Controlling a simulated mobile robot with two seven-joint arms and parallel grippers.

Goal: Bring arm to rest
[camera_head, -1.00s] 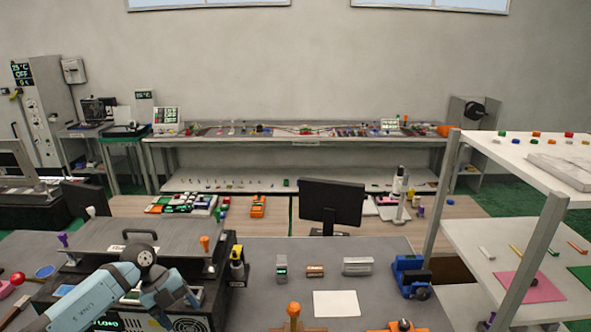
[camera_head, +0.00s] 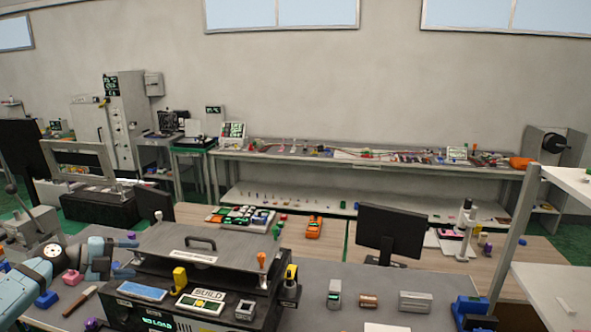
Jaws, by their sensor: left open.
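My left arm, pale blue, comes in at the lower left. My left gripper (camera_head: 122,270) is open, small and partly hard to make out, at the left side of a dark bench machine (camera_head: 135,312). I see nothing held in it. The machine has a grey lid (camera_head: 205,245) with a black handle and an orange knob (camera_head: 262,260) at the lid's right side. My right gripper is not in view.
Small parts and a blue device (camera_head: 472,311) stand right of the machine. A black monitor (camera_head: 388,232) stands behind.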

